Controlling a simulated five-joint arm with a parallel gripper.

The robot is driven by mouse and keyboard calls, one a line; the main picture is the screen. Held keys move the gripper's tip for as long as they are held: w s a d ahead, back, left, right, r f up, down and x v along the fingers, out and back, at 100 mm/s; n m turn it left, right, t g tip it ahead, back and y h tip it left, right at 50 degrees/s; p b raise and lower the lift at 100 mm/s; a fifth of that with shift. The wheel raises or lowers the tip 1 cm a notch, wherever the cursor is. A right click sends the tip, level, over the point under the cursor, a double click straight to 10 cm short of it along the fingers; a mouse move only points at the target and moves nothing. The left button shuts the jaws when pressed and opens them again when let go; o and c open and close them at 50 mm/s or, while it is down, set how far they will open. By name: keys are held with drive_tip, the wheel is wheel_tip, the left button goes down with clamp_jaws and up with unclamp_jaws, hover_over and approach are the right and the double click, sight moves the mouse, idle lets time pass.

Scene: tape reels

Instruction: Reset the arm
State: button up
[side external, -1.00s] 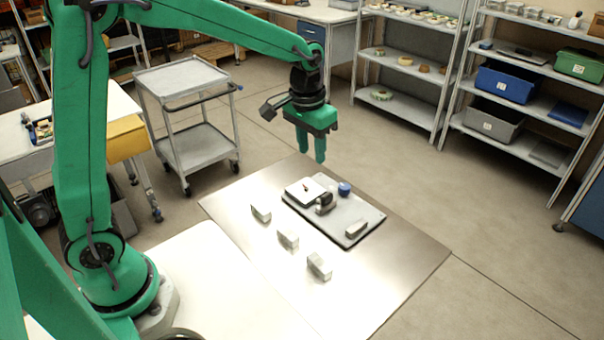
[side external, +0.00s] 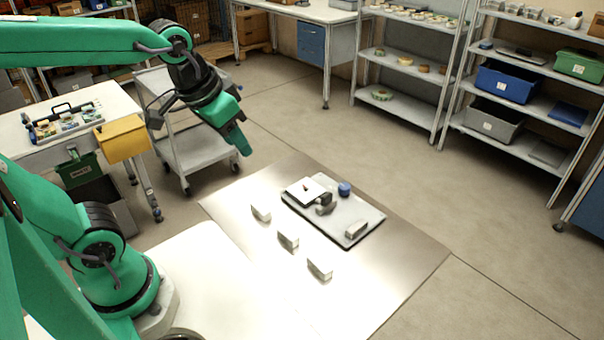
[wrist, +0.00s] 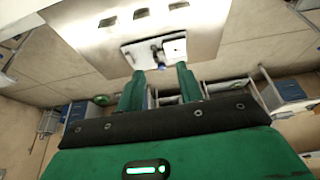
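My gripper (side external: 240,143) is raised and tilted in the side external view, in front of the grey cart and left of the metal work plate (side external: 400,255). In the wrist view my gripper (wrist: 160,70) shows two green fingers apart with nothing held between them. A grey board (side external: 350,218) lies on the plate, clear of the gripper. On the board are a white square piece (side external: 304,190), a dark and grey device (side external: 325,203), a blue round item (side external: 344,188) and a small grey block (side external: 356,229). The board also shows in the wrist view (wrist: 199,47).
Three small grey blocks (side external: 288,239) stand in a row on the plate. The grey cart (side external: 205,150) stands behind the gripper. A side table (side external: 30,165) with a yellow bin (side external: 122,138) is at left. Shelves (side external: 530,130) stand at right, with open floor before them.

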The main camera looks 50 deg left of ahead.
drive_tip(key=shift+t, duration=0.5)
drive_tip(key=shift+s+a+f, duration=0.1)
drive_tip(key=shift+s+f, duration=0.1)
drive_tip(key=shift+s, duration=1)
drive_tip(key=shift+s+a+f, duration=0.1)
drive_tip(key=shift+s+f, duration=0.1)
drive_tip(key=shift+s, duration=0.95)
drive_tip(key=o, duration=0.8)
drive_tip(key=shift+w, duration=0.1)
drive_tip(key=o, duration=0.6)
drive_tip(key=shift+w+d+r+m, duration=0.2)
drive_tip(key=shift+w+d+m, duration=0.15)
drive_tip(key=shift+m, duration=0.25)
drive_tip(key=w+d+f+m+g, duration=0.1)
drive_tip(key=w+d+m+g, duration=0.4)
drive_tip(key=w+d+m, duration=0.6)
drive_tip(key=d+m, duration=0.4)
drive_tip(key=m, duration=0.1)
drive_tip(key=shift+w+f+m+g, duration=0.2)
drive_tip(key=shift+m+g, duration=0.1)
drive_tip(key=shift+m, duration=0.1)
drive_tip(key=shift+d, duration=0.1)
wheel_tip(320, 180, down, 10)
drive_tip(key=shift+r, duration=0.1)
